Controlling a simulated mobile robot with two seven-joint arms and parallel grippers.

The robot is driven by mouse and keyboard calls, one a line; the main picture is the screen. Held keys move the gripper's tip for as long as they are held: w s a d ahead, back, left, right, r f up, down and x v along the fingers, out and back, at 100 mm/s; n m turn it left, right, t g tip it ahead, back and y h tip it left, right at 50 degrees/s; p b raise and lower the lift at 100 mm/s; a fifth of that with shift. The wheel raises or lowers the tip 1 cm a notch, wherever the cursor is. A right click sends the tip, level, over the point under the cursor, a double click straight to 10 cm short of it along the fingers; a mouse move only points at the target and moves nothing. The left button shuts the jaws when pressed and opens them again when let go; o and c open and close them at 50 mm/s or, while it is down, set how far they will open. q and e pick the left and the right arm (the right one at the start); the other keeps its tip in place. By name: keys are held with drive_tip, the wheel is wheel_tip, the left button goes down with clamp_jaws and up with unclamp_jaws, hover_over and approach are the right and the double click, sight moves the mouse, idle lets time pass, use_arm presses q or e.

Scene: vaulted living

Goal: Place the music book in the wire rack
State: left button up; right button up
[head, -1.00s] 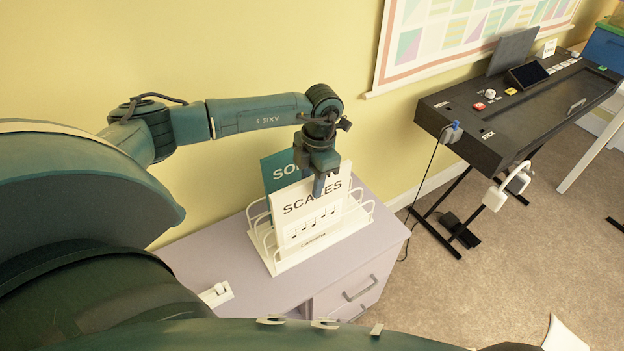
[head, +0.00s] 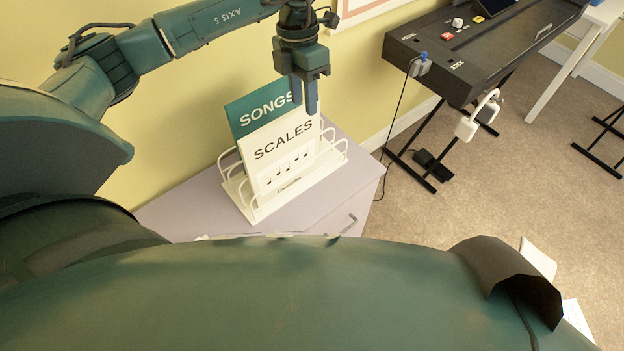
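The white music book titled "SCALES" (head: 284,152) stands upright, slightly tilted, in the white wire rack (head: 330,163) on a pale lilac cabinet. A teal book titled "SONGS" (head: 240,113) stands behind it in the same rack. The wire loops show at both sides of the books; the slots under them are hidden. My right gripper is not in view.
The cabinet top (head: 185,212) has bare room left of the rack. A black keyboard-like table (head: 455,60) with cables and white plugs stands to the right. The yellow wall is close behind the rack. My own body covers the lower view.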

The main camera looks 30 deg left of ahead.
use_arm(q)
drive_tip(key=s+d+f+g+h, duration=0.1)
drive_tip(key=s+d+f+h, duration=0.2)
drive_tip(key=d, duration=0.5)
drive_tip(key=s+d+f+h, duration=0.1)
drive_tip(key=s+d+h, duration=0.25)
drive_tip(key=d, duration=0.35)
drive_tip(key=d+r+n+t+h, duration=0.7)
drive_tip(key=d+n+t+h, duration=0.3)
drive_tip(key=n+h, duration=0.3)
drive_tip(key=a+f+n+t+y, duration=0.55)
drive_tip(key=n+t+y, duration=0.35)
drive_tip(key=n, duration=0.5)
drive_tip(key=s+a+f+n+g+y, duration=0.2)
drive_tip(key=s+a+f+n+y, duration=0.1)
drive_tip(key=f, duration=0.5)
drive_tip(key=s+a+f+n+g+y, duration=0.3)
drive_tip(key=s+a+f+n+y, duration=0.1)
drive_tip(key=s+f+n, duration=0.3)
drive_tip(key=shift+s+a+f+n+g+y, duration=0.2)
drive_tip(key=shift+f+n+g+y, duration=0.1)
drive_tip(key=shift+f+n+y, duration=0.35)
drive_tip(key=shift+s+a+r+p, duration=0.15)
drive_tip(key=shift+r+p, duration=0.15)
drive_tip(key=shift+p, duration=0.5)
